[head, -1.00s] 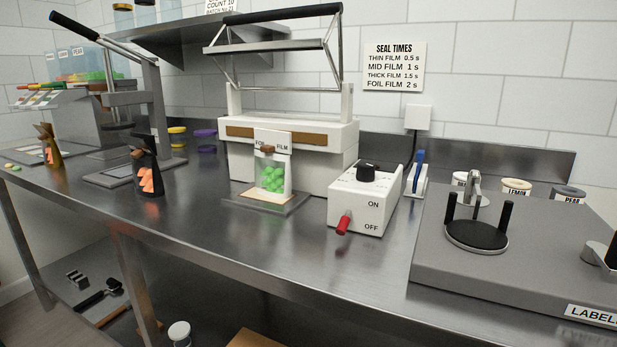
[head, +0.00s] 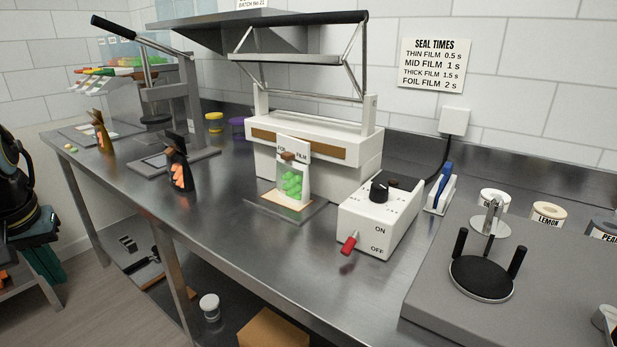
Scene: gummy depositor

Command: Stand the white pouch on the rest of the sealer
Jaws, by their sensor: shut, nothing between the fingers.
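The white pouch (head: 305,185), with green gummies showing through its window, stands upright at the front of the sealer (head: 330,157). Its base is on the tan pad of the sealer's grey rest (head: 312,214). A small brown piece (head: 288,156) is at the pouch's upper part, and lettering ending in "FILM" shows there. The sealer's upper arm with its black handle (head: 300,17) is raised. Whether the pouch's top touches the sealer's face I cannot tell. My gripper is not in view.
Right of the sealer are a white control box (head: 380,216) with a red switch and a grey labelling unit (head: 440,290). Two dark pouches (head: 178,165) (head: 102,132) stand to the left. Dark equipment (head: 15,200) is at the far left. The steel counter's front strip is clear.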

